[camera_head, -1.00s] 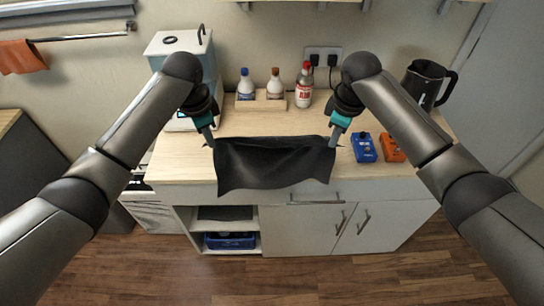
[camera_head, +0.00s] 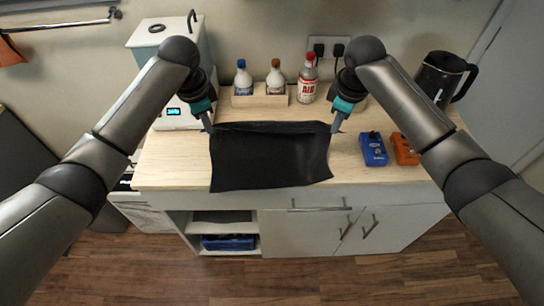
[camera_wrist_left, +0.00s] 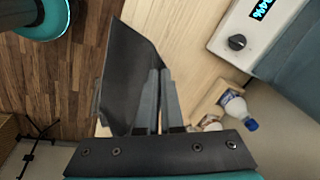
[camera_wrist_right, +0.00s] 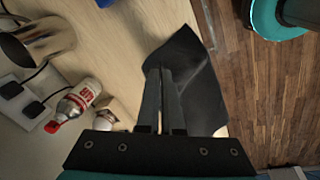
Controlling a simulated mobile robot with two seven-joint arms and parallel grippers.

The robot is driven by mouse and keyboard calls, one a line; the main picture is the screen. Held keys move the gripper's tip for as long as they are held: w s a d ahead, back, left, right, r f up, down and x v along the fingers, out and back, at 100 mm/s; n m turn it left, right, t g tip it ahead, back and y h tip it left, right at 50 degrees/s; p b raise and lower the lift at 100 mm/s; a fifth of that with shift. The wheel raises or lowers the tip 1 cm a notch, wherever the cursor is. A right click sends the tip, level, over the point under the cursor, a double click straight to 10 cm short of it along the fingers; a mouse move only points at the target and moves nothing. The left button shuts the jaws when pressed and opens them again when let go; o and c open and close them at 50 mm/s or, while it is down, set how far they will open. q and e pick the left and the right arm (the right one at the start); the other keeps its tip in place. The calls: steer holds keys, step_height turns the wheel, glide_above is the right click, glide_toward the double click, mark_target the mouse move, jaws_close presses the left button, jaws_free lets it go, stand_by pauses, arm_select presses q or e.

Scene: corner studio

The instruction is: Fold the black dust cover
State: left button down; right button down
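The black dust cover (camera_head: 270,160) is spread between my two grippers above the front of the worktop. Its far edge is stretched between them with a slight crease, and its near edge reaches about the worktop's front edge. My left gripper (camera_head: 210,129) is shut on the far left corner. My right gripper (camera_head: 335,128) is shut on the far right corner. In the left wrist view the cover (camera_wrist_left: 125,75) shows at the closed fingers, and in the right wrist view the cover (camera_wrist_right: 200,85) does too. I cannot tell how much of it touches the wood.
The worktop (camera_head: 165,165) is bare left of the cover. A blue device (camera_head: 374,149) and an orange device (camera_head: 404,148) lie to the right. Bottles in a wooden rack (camera_head: 262,98), a white appliance (camera_head: 150,50) and a black kettle (camera_head: 440,78) stand behind.

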arm_select(q)
steer(key=shift+a+r, duration=0.1)
steer(key=shift+a, duration=0.25)
arm_select(e)
steer(key=shift+d+r, duration=0.1)
steer(key=shift+d, duration=0.25)
